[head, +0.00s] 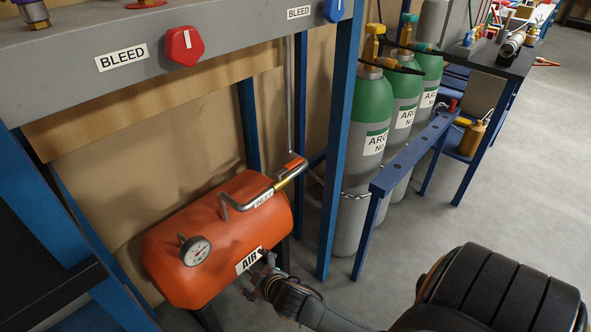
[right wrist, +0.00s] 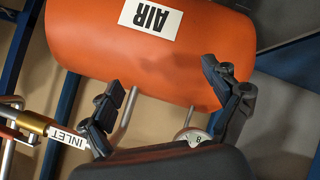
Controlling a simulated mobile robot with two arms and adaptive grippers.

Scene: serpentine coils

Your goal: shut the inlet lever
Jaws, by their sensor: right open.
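The orange air tank (head: 222,235) carries a bent grey pipe on top with a brass valve (head: 281,184). The small red-orange inlet lever (head: 295,165) is at that valve; I cannot tell its exact angle. The INLET label (head: 262,199) hangs beside the valve and also shows in the right wrist view (right wrist: 68,138). There the brass valve (right wrist: 31,122) is at the left edge, outside the fingers. My right gripper (head: 258,272) is at the tank's front, near the AIR label, below and left of the lever. Its fingers (right wrist: 165,95) are spread and empty. My left gripper is out of view.
A pressure gauge (head: 195,250) sits on the tank's left. A grey panel with a red BLEED knob (head: 184,46) overhangs the tank. A blue post (head: 338,150) stands to its right, before green-topped argon cylinders (head: 371,120). Grey floor (head: 455,225) is open at right.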

